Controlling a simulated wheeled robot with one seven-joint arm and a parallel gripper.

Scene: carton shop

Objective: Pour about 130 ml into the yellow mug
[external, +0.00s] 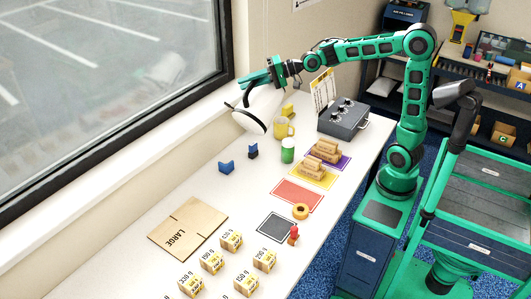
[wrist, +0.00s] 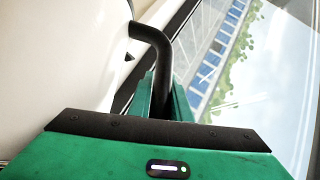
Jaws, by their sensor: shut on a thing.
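The yellow mug (external: 281,128) stands upright on the white table near the window wall. My gripper (external: 272,84) is shut on the black handle of a white kettle (external: 247,122) and holds it in the air, tilted, to the left of the mug. In the wrist view the curved black handle (wrist: 157,50) runs between my green fingers (wrist: 163,98), with the kettle's white body (wrist: 60,60) at the left. I cannot see any liquid flowing, and the inside of the mug is too small to judge.
A yellow block (external: 288,110) sits behind the mug. A green jar (external: 288,150), blue pieces (external: 227,167) and a grey control box (external: 343,119) are nearby. Coloured mats (external: 297,194), flat cardboard (external: 187,226) and several small cartons (external: 231,241) lie nearer the front.

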